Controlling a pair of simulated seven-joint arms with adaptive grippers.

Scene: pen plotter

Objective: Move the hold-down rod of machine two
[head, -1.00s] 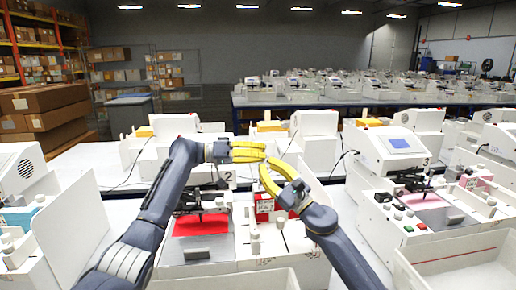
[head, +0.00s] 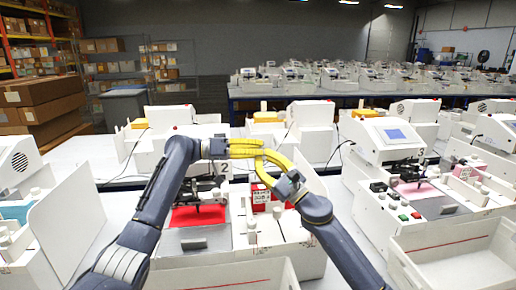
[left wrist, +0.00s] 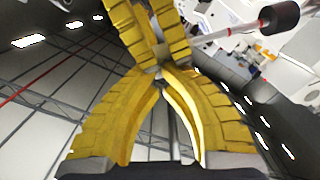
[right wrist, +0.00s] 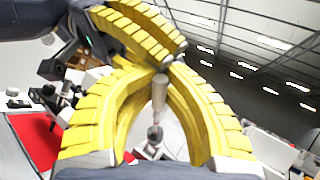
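The hold-down rod is a slim grey rod with a black end; in the left wrist view it sticks out to the right of the fingers (left wrist: 235,32). It also shows between the fingers in the right wrist view (right wrist: 158,100). My left gripper (head: 262,148) and right gripper (head: 262,163), both with yellow fingers, meet above machine two (head: 190,241). Both sets of fingertips close together at the rod, which the fingers mostly hide in the head view. Machine two has a red pad (head: 195,216) and a "2" label (head: 226,167).
Machine three (head: 400,140) stands to the right and another white machine (head: 18,165) to the left. A red box (head: 261,197) sits at the right part of machine two. White trays (head: 450,255) stand at the front. The air above the machines is open.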

